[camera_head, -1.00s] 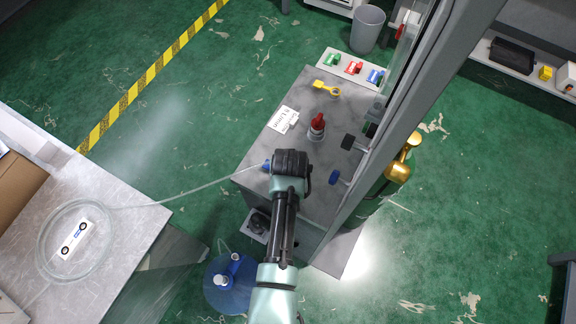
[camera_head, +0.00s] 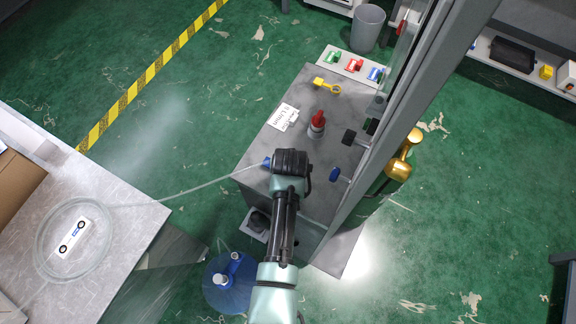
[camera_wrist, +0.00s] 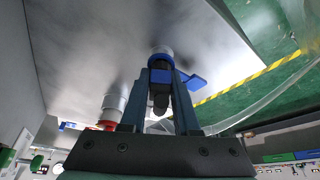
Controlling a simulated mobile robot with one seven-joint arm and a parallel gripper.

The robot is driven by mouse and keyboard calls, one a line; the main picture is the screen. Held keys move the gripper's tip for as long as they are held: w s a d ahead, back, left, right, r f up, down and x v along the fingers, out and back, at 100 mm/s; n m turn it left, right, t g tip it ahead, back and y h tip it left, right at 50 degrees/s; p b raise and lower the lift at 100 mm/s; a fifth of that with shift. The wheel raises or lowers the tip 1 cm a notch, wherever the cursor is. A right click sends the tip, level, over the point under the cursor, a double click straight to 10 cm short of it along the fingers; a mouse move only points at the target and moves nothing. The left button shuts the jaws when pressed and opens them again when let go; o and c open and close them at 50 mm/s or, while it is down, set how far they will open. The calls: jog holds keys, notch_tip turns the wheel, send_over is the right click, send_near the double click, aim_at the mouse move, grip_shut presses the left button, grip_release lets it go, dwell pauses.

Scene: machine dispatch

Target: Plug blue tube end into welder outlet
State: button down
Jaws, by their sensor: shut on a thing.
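The blue tube end (camera_wrist: 162,68) is between my gripper's (camera_wrist: 162,88) two fingers, which are shut on it. It has a blue side tab. A light grey round fitting, likely the welder outlet (camera_wrist: 160,51), rises from the grey top and lines up with the blue piece. They look touching, but I cannot tell how deep it sits. In the head view my gripper points down over the grey machine top and is hidden by my wrist. Only a bit of the blue tube end (camera_head: 267,163) shows at its left. The clear tube (camera_head: 210,184) runs left from it.
A red-topped fitting (camera_head: 317,122) stands close by on the machine top (camera_head: 286,93), beside a white label (camera_head: 283,117). A yellow piece (camera_head: 327,86) lies farther back. A grey post and glass panel border the right. The tube's coil (camera_head: 42,240) lies on the left table.

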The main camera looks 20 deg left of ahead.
jog(key=shift+s+f, duration=0.25)
jog(key=shift+f, duration=0.1)
jog(key=c, duration=0.9)
grip_release()
jog(key=o, duration=0.3)
jog(key=shift+w, duration=0.25)
jog(key=shift+o, duration=0.4)
jog(key=o, duration=0.3)
jog(key=shift+r, duration=0.1)
jog(key=shift+o, duration=0.2)
jog(key=shift+r, duration=0.25)
